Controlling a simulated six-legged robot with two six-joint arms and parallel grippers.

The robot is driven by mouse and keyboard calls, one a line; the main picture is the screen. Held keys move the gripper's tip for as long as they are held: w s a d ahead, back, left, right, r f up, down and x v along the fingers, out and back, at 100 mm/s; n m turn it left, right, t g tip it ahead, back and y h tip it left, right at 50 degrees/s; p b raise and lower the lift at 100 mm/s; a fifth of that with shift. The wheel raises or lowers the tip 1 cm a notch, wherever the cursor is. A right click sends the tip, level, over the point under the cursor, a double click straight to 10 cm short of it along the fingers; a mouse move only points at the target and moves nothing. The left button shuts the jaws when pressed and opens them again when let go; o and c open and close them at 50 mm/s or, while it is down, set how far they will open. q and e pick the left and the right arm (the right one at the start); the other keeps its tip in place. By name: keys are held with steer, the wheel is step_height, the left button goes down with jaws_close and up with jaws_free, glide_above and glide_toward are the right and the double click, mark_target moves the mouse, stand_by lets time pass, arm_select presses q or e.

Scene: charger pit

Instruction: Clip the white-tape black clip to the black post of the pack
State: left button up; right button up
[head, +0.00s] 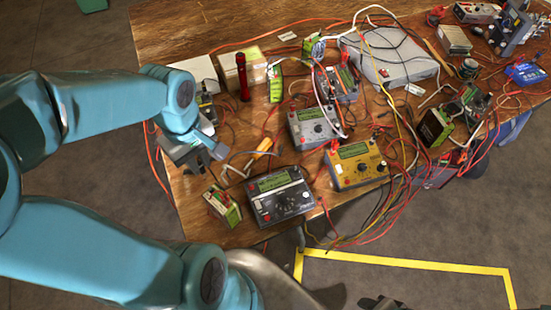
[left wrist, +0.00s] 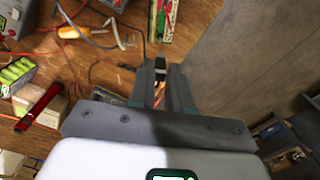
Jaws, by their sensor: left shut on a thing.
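My left gripper (head: 217,149) is over the left part of the wooden bench, coming in from the left. In the left wrist view its two fingers (left wrist: 162,72) are shut on a small dark clip (left wrist: 160,64) with a pale band, which I take for the white-tape black clip. The green pack (head: 224,207) stands near the bench's front left edge, apart from the gripper. A green pack also shows beyond the fingertips in the left wrist view (left wrist: 163,20). Its black post is too small to tell. A dark part at the bottom edge may be my right gripper (head: 380,303).
A dark meter (head: 280,196), a yellow meter (head: 356,163) and a grey meter (head: 313,127) stand close by. Tangled leads cover much of the bench. A red torch (head: 243,77) stands behind. The floor inside the yellow tape (head: 400,260) is mostly clear.

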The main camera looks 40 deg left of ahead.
mark_target(203, 171)
arm_select(q)
steer(key=shift+f, duration=0.15)
steer(key=shift+f+b, duration=3.25)
steer(key=shift+f, duration=0.2)
steer(key=shift+f+b, duration=0.2)
steer(key=shift+b, duration=0.15)
steer(key=o, duration=0.9)
steer(key=shift+o, duration=0.9)
